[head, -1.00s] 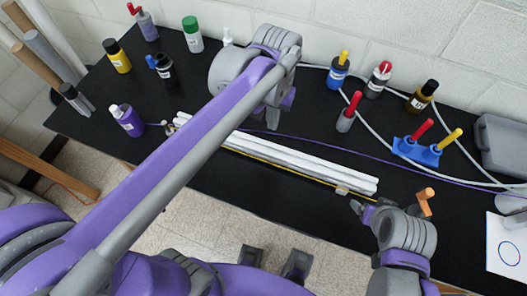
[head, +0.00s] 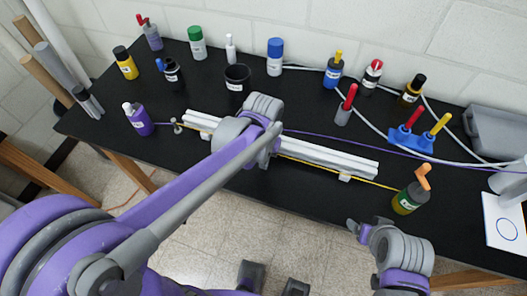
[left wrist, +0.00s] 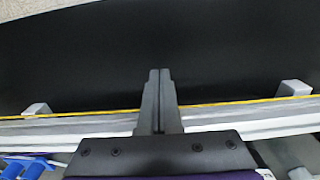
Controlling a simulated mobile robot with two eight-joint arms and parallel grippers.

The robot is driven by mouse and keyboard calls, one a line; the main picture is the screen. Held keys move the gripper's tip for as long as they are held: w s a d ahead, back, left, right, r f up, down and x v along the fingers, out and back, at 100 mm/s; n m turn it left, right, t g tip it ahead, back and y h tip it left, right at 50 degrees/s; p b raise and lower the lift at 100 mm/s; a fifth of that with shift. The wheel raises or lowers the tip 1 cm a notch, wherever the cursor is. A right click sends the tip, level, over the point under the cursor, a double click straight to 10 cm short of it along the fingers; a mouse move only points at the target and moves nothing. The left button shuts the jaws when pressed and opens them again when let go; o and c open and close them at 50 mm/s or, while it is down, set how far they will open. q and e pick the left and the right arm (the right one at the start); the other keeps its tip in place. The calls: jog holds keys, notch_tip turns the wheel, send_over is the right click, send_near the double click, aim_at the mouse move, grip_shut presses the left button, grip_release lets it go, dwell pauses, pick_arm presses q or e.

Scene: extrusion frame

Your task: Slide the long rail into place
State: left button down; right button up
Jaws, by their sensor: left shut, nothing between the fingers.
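The long rail (head: 325,155) is a pale, grooved bar lying lengthwise on the black table. It crosses the lower part of the left wrist view (left wrist: 235,122). A thin yellow strip (head: 375,182) runs along its near side. My left gripper (head: 267,163) is over the middle of the rail and hides part of it. In the left wrist view its fingers (left wrist: 160,73) are shut together with nothing between them, reaching across the rail; contact cannot be told. My right gripper (head: 354,226) is by the table's near edge, apart from the rail; its finger gap is unclear.
A bottle with an orange top (head: 408,197) stands near the rail's right end. Small grey blocks (left wrist: 295,88) sit along the rail. Several bottles, a black cup (head: 237,78) and a blue holder (head: 412,140) stand behind. Cables cross the right side.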

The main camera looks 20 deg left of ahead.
pick_arm(q)
jog(key=w, duration=0.4)
jog(key=shift+d+f+p, duration=0.1)
jog(key=shift+f+p, duration=0.15)
jog(key=shift+p, duration=0.05)
jog(key=shift+w, duration=0.1)
jog(key=shift+w, duration=0.9)
jog(key=shift+s, duration=0.1)
